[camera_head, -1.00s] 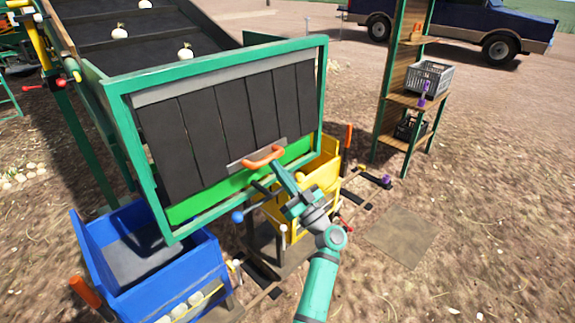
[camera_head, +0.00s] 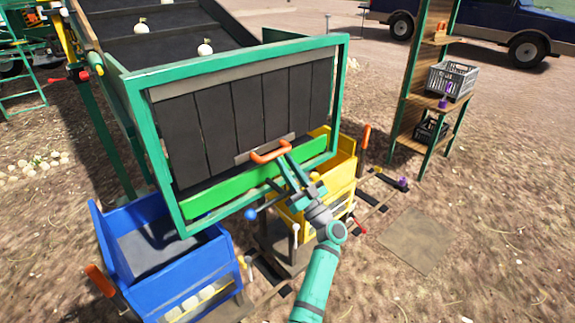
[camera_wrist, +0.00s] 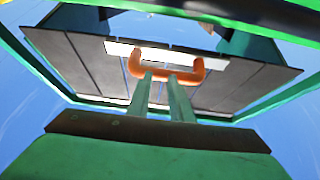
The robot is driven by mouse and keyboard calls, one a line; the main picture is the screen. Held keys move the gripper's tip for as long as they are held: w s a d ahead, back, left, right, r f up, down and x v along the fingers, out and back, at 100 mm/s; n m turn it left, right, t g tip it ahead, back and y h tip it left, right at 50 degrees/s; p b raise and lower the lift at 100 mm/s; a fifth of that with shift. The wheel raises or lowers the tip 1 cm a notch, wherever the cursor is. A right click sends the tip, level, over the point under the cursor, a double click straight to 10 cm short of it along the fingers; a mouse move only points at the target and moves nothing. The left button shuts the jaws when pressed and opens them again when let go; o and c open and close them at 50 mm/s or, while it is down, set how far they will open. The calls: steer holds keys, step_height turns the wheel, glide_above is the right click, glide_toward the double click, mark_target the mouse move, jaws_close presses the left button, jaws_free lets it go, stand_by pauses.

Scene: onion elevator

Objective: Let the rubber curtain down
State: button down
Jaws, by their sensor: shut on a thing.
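The rubber curtain (camera_head: 220,120) is a row of black strips hanging in a green frame (camera_head: 155,150) at the end of the conveyor. An orange handle (camera_head: 270,152) sits on a grey bar near the curtain's lower edge. My gripper (camera_head: 284,158) is shut on the orange handle, seen also in the wrist view (camera_wrist: 166,74). In the wrist view the handle (camera_wrist: 135,62) lies across my fingertips, with the strips (camera_wrist: 80,60) behind it. A bright green board (camera_head: 240,192) runs across the frame just below the strips. The fingers hide part of the handle's underside.
A blue crate (camera_head: 105,228) stands below left and a yellow crate (camera_head: 345,150) below right. Onions (camera_head: 205,49) lie on the conveyor (camera_head: 170,42). Open dirt lies at right.

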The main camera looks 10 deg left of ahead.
steer(key=a, duration=0.2)
steer(key=shift+w+a+r+n+g, duration=0.1)
steer(key=shift+w+a+n+g, duration=0.05)
steer(key=shift+a+n+g, duration=0.2)
steer(key=s+d, duration=0.2)
steer(key=d, duration=0.3)
step_height(320, 180, down, 10)
steer(key=shift+a+r, duration=0.15)
steer(key=shift+r, duration=0.1)
